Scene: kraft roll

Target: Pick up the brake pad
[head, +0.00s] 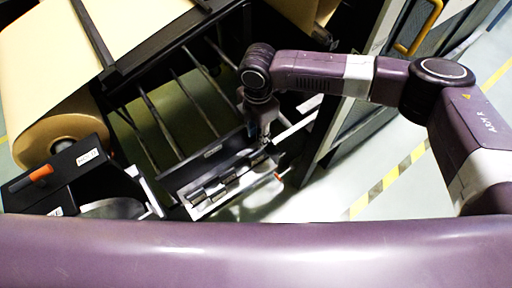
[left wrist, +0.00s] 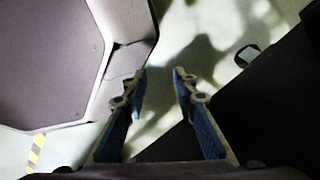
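Several small dark and silvery pieces (head: 222,186) lie in a row in a shallow, light-edged tray at the front of the machine. I cannot tell for sure which of them is the brake pad. My right gripper (head: 264,137) points down at the back right end of this tray; it is small and dark in the head view, so its fingers and any contact are unclear. My left gripper (left wrist: 160,74) shows in the left wrist view with its two blue-padded fingers apart and nothing between them. It is above bare floor and is not seen in the head view.
A grey cabinet with a yellow handle (head: 418,27) stands at the upper right. Striped floor tape (head: 390,180) crosses open floor.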

